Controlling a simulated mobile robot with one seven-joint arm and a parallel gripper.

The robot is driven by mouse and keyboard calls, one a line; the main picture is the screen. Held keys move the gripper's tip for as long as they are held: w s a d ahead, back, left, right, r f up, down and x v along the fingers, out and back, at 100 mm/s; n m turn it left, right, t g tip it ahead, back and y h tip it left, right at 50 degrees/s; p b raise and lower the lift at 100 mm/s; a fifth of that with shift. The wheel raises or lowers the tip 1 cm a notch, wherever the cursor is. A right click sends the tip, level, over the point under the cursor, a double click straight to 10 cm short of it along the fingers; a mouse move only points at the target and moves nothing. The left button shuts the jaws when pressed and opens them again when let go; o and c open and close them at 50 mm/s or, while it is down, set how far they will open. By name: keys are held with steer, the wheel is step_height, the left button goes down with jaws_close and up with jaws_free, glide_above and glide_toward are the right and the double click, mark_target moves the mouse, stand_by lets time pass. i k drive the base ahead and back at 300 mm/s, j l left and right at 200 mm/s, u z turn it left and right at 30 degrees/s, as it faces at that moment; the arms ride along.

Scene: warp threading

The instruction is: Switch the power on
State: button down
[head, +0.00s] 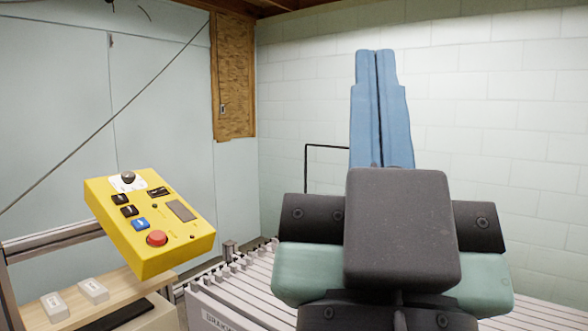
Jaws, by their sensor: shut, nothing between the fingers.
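A yellow control box (150,222) stands tilted at the left. A round black knob (128,177) on a white plate is at its top end. Below it are black switches (125,204), a blue switch (140,224) and a red round button (157,238). Which control is for power, and its setting, I cannot read. My gripper (376,54) is at the right, well apart from the box. Its two blue fingers point up and lie together with nothing between them.
A slatted grey machine bed (240,300) runs along the bottom, partly hidden by my arm. A wooden shelf (120,290) with two pale blocks (93,290) is under the box. A thin black frame (306,170) rises behind. The space between box and gripper looks clear.

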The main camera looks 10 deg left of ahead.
mark_target(163, 189)
steer(key=i+j, duration=0.2)
steer(key=j, duration=0.15)
steer(key=i+j, duration=0.2)
steer(key=j, duration=0.15)
steer(key=i+j+z, duration=0.1)
steer(key=i+j, duration=0.3)
steer(key=j, duration=0.3)
steer(key=i+j, duration=0.2)
steer(key=j, duration=0.15)
steer(key=i+j+z, duration=0.1)
steer(key=j, duration=0.25)
steer(key=i, duration=0.05)
